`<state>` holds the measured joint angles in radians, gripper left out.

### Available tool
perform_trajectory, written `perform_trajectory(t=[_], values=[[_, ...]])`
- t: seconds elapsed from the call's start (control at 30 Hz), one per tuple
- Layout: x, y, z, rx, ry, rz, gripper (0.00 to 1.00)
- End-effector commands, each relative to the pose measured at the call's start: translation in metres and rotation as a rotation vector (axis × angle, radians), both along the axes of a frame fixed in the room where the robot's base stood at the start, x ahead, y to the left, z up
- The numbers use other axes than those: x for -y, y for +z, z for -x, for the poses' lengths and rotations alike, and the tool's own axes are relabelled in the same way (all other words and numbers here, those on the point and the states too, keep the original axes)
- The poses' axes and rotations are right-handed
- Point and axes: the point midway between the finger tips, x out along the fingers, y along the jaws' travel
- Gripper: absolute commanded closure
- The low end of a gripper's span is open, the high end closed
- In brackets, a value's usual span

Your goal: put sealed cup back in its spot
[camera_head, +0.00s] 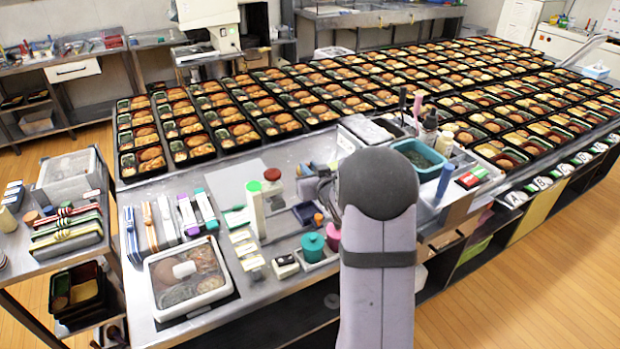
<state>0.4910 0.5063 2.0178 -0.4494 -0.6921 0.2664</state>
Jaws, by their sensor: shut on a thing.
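My gripper (324,188) shows only in part, as dark pieces at the left of my grey arm, over the middle of the steel table. It is shut on a small pale cup (306,187), which looks like the sealed cup. My arm hides much of the gripper, and the contact between fingers and cup is too small to make out. I cannot tell which place on the table is the cup's spot.
Rows of filled bento trays (205,148) cover the back of the table. A clear-lidded container (187,278) sits at the front left. A teal-lidded jar (313,247) and a dark blue box (307,212) stand close below the gripper. A teal tub (418,160) is right of my arm.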

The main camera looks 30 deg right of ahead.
Motion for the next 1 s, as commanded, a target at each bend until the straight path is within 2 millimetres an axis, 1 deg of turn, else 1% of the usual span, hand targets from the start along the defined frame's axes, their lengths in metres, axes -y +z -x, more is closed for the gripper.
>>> perform_trajectory(t=[0.2, 0.37, 0.67, 0.77, 0.8, 1.0], values=[[0.001, 0.004, 0.001, 0.000, 0.003, 0.001, 1.00], [0.008, 0.006, 0.006, 0.001, 0.025, 0.001, 1.00], [0.024, 0.010, 0.029, 0.001, 0.135, 0.003, 1.00], [0.028, 0.010, 0.040, -0.001, 0.180, 0.001, 1.00], [0.037, 0.004, 0.049, 0.002, 0.163, 0.002, 1.00], [0.075, -0.003, 0.098, 0.001, 0.076, 0.004, 1.00]])
